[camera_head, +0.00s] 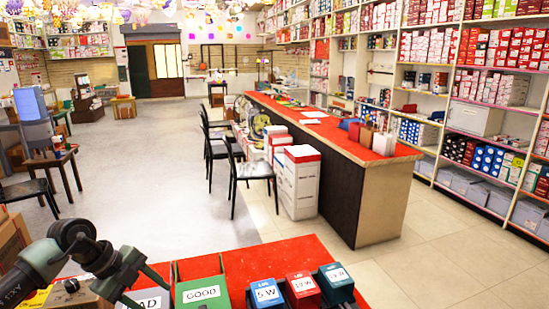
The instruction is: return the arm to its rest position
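My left arm (75,238) comes in from the lower left with its dark, jointed links bent over the near red-topped table (235,264). Its grey end part (136,272) hangs over the boxes at the table's left side, and I cannot make out whether its fingers are open or shut. No held object can be made out there. My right arm and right gripper are not in view.
On the near table stand a grey bin marked "AD" (150,300), a green "GOOD" bin (202,292), and blue (266,293), red (303,289) and teal (336,282) boxes. A long red counter (335,131) stands beyond.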

